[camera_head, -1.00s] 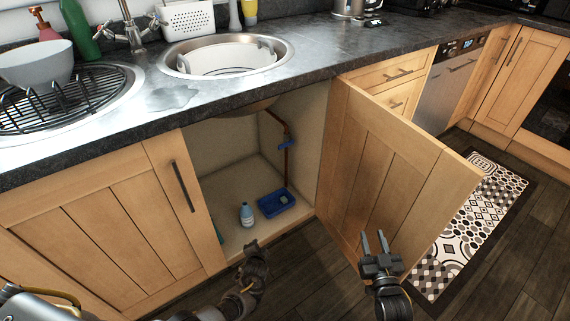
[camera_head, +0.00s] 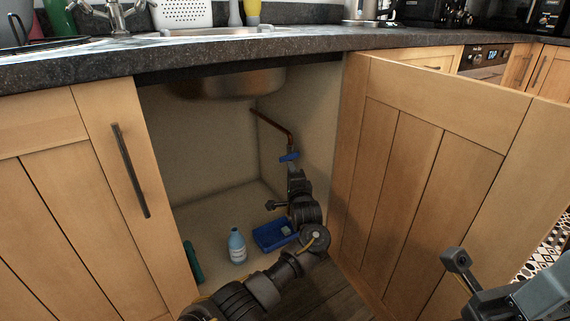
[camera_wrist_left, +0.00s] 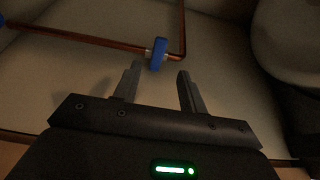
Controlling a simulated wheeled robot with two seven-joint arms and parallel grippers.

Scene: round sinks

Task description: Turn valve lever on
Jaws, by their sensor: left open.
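The blue valve lever (camera_head: 289,156) sits on a copper pipe (camera_head: 272,122) inside the open cabinet under the sink. In the left wrist view, the blue lever (camera_wrist_left: 158,54) is seen nearly edge-on, by a bend in the copper pipe (camera_wrist_left: 90,38). My left gripper (camera_wrist_left: 158,76) is open, with the lever just beyond and between its fingertips in that picture. Contact cannot be told. In the head view my left gripper (camera_head: 294,172) reaches up from below, just under the lever. Part of my right gripper (camera_head: 458,268) shows at the lower right; its jaws are unclear.
The open cabinet door (camera_head: 410,180) stands to the right of the opening. A blue bottle (camera_head: 237,246) and a blue tray (camera_head: 268,236) are on the cabinet floor. The metal sink bowl (camera_head: 225,84) hangs above, under the dark countertop (camera_head: 200,57).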

